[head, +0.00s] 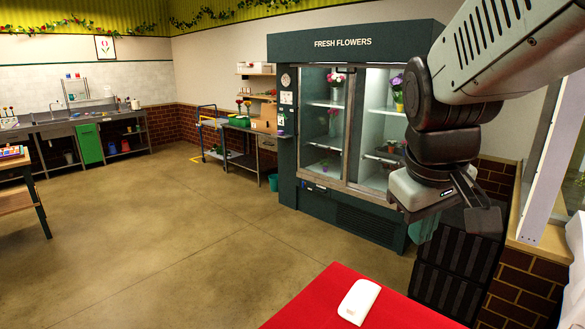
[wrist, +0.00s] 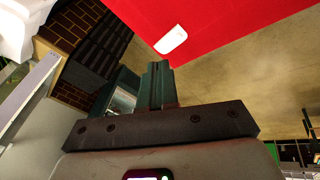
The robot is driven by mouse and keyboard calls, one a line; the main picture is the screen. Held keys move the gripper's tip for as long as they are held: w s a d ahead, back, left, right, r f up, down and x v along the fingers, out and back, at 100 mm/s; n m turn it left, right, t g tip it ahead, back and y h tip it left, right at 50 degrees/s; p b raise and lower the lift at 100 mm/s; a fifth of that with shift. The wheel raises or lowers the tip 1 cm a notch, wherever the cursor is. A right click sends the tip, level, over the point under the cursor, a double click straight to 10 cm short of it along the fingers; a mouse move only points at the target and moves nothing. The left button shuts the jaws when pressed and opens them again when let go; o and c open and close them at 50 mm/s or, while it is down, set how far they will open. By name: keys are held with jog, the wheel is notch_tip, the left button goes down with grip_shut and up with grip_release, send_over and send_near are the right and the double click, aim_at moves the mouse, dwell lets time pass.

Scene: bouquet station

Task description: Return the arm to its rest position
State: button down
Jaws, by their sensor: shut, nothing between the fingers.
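My gripper (head: 480,192) is at the right of the head view, at the end of my raised arm. It hangs in the air in front of the flower fridge and beyond the red table. In the wrist view my gripper (wrist: 156,70) shows its two fingers together, with nothing held. The fingers point toward the red table (wrist: 240,25), apart from it.
The red table (head: 310,300) bears a white rounded object (head: 359,301). The fridge (head: 350,40) marked FRESH FLOWERS stands behind my arm. The floor (head: 170,240) at left is open.

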jog(key=s+a+r+m+t+y, duration=0.2)
jog(key=s+a, duration=0.7)
jog(key=s, duration=0.2)
jog(key=shift+a, duration=0.3)
